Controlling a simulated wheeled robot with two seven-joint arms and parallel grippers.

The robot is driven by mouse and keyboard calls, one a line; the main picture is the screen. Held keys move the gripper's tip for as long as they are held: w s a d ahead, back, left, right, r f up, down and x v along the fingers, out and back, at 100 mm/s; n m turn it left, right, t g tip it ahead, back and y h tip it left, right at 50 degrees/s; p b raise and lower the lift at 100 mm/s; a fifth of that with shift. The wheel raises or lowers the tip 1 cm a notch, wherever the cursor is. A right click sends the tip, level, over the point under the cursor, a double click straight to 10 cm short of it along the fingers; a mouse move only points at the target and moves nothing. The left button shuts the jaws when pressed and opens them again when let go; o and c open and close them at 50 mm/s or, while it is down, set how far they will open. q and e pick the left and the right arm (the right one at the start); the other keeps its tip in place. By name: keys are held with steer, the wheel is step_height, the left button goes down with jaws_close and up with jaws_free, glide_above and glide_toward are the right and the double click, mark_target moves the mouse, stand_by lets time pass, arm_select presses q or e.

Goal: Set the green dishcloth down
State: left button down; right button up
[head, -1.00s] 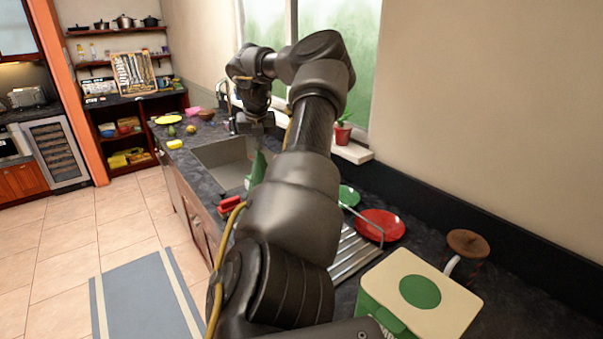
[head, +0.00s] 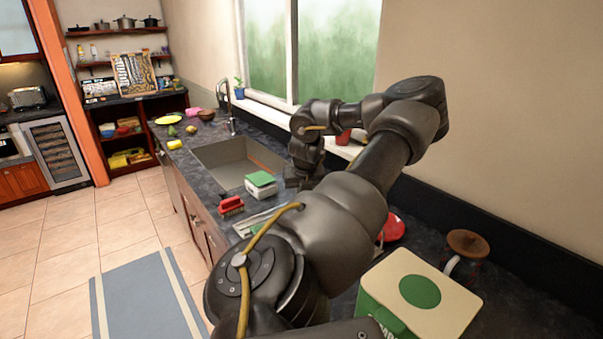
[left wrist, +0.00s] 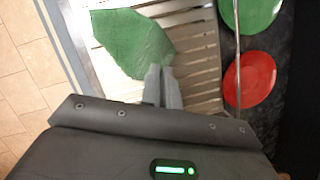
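The green dishcloth (left wrist: 132,42) is at the fingertips of my left gripper (left wrist: 161,70) in the left wrist view, over the slatted drying rack (left wrist: 195,52). The two fingers are close together, with the cloth's near edge at their tips. I cannot tell whether the cloth rests on the slats or hangs just above them. In the head view, a green patch (head: 258,229) of it shows beside my forearm, which hides the fingers. My right gripper is not in view.
A green plate (left wrist: 252,10) and a red plate (left wrist: 250,80) lie right of the rack. A green-and-white box (head: 260,186) and red brush (head: 231,206) stand near the sink (head: 225,160). A cream-topped box (head: 455,290) is in the foreground.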

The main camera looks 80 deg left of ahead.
arm_select(q)
steer(key=w+d+f, duration=0.3)
steer(key=d+f, duration=0.1)
steer(key=f, duration=0.1)
steer(key=w+d+f, duration=0.8)
steer(key=f, duration=0.1)
steer(key=shift+f, duration=0.35)
steer(key=c, duration=1.2)
jaws_free()
steer(key=shift+r, duration=0.1)
steer(key=shift+w+p+v, duration=0.15)
steer(key=shift+w+v, duration=0.05)
steer(key=shift+v, duration=0.6)
steer(key=shift+w+p+v, duration=0.15)
steer(key=shift+v, duration=0.6)
step_height(320, 180, up, 7)
steer(key=w+d+p, duration=0.2)
steer(key=shift+p, duration=0.3)
steer(key=shift+a, duration=0.1)
